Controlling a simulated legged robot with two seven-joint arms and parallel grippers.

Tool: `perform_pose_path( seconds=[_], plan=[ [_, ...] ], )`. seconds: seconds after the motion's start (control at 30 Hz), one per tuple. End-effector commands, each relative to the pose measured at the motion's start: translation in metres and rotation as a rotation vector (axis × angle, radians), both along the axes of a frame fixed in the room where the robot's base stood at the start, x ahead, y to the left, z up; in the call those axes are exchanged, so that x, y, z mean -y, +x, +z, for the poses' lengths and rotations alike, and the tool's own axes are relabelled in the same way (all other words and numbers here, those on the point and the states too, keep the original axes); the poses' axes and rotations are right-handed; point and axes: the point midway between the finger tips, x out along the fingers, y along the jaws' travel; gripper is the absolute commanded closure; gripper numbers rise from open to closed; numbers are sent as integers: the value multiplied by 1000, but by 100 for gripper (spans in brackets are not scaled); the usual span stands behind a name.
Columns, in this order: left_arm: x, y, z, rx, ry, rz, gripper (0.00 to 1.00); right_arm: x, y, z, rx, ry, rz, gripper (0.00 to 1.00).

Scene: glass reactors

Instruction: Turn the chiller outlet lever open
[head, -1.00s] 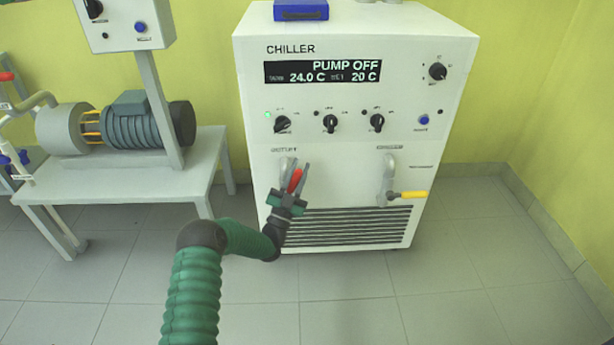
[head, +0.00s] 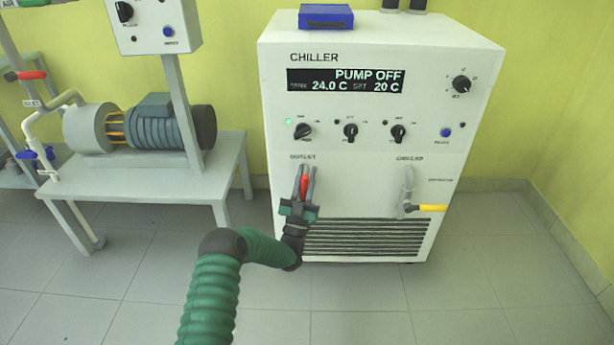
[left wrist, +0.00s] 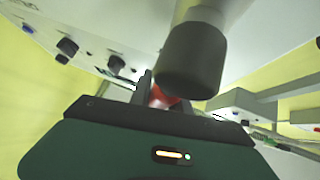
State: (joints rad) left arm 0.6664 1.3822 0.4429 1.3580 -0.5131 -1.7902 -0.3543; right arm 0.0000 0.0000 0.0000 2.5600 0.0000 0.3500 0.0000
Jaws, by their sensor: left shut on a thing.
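The chiller (head: 350,170) stands ahead in the head view, its display reading PUMP OFF. The red outlet lever (head: 304,186) is at the left of its lower front, under the OUTLET label, and points up along the pipe. My left gripper (head: 305,180) is shut on the red lever, one finger on each side. In the left wrist view the red lever (left wrist: 160,97) shows in part between the fingers, behind a dark rounded pipe end (left wrist: 192,62). The outlet valve body is mostly hidden by the gripper. My right gripper is not in view.
A second valve with a yellow lever (head: 431,208) lies level at the right of the chiller front. A pump (head: 165,122) sits on a grey bench (head: 150,180) to the left. A blue box (head: 326,16) is on the chiller top. The floor in front is clear.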

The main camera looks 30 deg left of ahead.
Motion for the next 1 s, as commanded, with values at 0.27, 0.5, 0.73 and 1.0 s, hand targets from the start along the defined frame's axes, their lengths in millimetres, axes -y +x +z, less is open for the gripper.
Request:
perform_pose_path(
  seconds=[0.27,0.5,0.73,1.0],
  plan=[
    [0,0,-4,-7,-1,-1,56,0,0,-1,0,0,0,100],
    [0,0,-1,-3,0,-1,56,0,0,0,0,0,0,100],
    [6,-16,-15,-8,-2,-2,56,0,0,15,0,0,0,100],
    [17,-70,-70,-11,-10,4,56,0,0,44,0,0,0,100]
  ],
)
